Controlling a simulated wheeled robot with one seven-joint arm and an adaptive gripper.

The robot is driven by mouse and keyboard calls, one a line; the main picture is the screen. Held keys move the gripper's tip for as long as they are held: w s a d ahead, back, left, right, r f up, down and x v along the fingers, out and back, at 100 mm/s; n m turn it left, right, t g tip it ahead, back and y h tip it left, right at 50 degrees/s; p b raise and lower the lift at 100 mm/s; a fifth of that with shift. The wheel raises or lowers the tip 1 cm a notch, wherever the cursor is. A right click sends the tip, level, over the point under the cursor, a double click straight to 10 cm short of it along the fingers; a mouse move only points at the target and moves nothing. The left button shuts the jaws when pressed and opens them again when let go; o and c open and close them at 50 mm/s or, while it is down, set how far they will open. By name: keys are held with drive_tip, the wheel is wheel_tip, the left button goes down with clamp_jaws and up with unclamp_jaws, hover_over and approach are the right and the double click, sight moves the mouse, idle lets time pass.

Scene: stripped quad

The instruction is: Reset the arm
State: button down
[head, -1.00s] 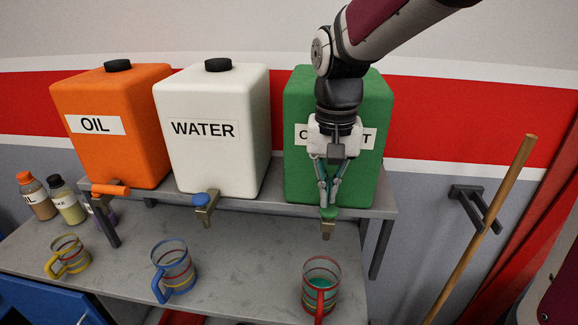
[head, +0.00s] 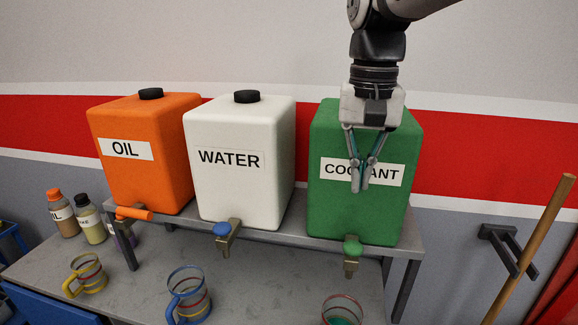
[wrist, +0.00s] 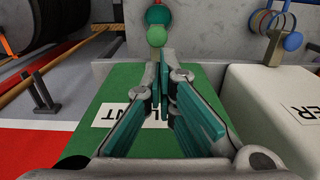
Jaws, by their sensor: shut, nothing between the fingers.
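My gripper (head: 362,188) is shut and empty, pointing down in front of the upper face of the green coolant tank (head: 335,215). Its fingers cover part of the tank's label. In the wrist view the closed fingers (wrist: 165,60) stand over the same green tank (wrist: 110,90). The tank's green tap (head: 352,247) is below the fingertips and apart from them; its green knob also shows in the wrist view (wrist: 156,36).
An orange oil tank (head: 150,185) and a white water tank (head: 240,195) stand left on the raised shelf (head: 290,236). Yellow (head: 88,273), blue (head: 188,293) and red-rimmed (head: 342,309) mugs stand below. A wooden pole (head: 535,240) leans at right, by a wall bracket (head: 508,248).

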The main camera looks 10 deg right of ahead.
drive_tip(key=s+f+n+t, duration=0.2)
drive_tip(key=s, duration=0.5)
drive_tip(key=s+f+n+t, duration=0.2)
drive_tip(key=s+t, duration=0.1)
drive_tip(key=s, duration=0.3)
drive_tip(key=shift+s+a+f+n+t, duration=0.15)
drive_tip(key=shift+s+f+n+t, duration=0.15)
drive_tip(key=shift+s, duration=0.1)
